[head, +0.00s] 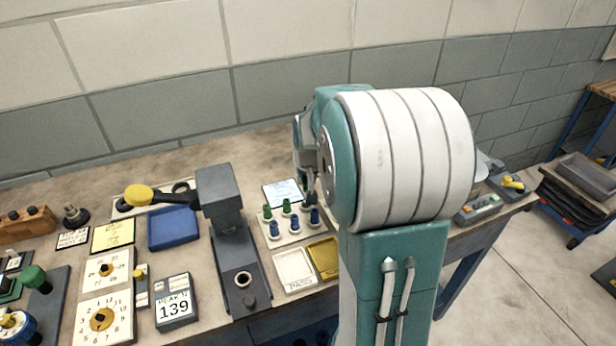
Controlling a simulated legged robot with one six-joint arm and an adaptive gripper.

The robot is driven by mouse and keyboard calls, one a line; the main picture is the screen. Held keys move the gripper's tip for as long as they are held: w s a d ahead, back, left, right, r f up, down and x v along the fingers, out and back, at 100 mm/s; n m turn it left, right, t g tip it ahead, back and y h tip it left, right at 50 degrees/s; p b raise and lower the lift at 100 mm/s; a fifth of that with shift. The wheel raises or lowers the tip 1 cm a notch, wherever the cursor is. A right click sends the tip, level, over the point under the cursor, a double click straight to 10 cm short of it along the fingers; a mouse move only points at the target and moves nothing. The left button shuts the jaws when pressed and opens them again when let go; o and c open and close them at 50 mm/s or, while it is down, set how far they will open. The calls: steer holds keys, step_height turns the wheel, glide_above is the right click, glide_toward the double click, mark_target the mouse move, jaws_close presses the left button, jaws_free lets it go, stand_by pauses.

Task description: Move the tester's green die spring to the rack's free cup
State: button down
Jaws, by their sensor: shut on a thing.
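The rack (283,239) is a small pale block on the bench, holding green and blue die springs in two rows. A green spring (267,212) stands at back left and another green spring (286,206) beside it. My gripper (310,193) is low over the rack's back right corner, partly hidden by my arm. It is shut on a green die spring (305,208), of which only a little shows. Whether that spring is seated in a cup cannot be told. The grey tester (225,205) has no spring visible on its round seat (243,279).
A white PASS tray (294,270) and a yellow tray (325,257) lie in front of the rack.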

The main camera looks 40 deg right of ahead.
mark_target(304, 186)
steer(key=shift+w+a+f, duration=0.15)
steer(key=shift+w+f, duration=0.1)
steer(key=shift+f, duration=0.2)
steer(key=shift+w+a+f, duration=0.15)
steer(key=shift+w+f, duration=0.05)
steer(key=shift+f, duration=0.2)
steer(key=shift+d+f, duration=0.1)
steer(key=shift+f, duration=0.65)
steer(key=shift+d+f, duration=0.25)
steer(key=shift+f, duration=0.25)
steer(key=shift+d+f, duration=0.25)
steer(key=shift+f, duration=0.25)
steer(key=shift+a+f, duration=0.1)
steer(key=shift+f, duration=0.15)
steer(key=shift+a, duration=0.3)
steer(key=shift+d, duration=0.25)
steer(key=shift+a, duration=0.15)
steer(key=shift+f, duration=0.15)
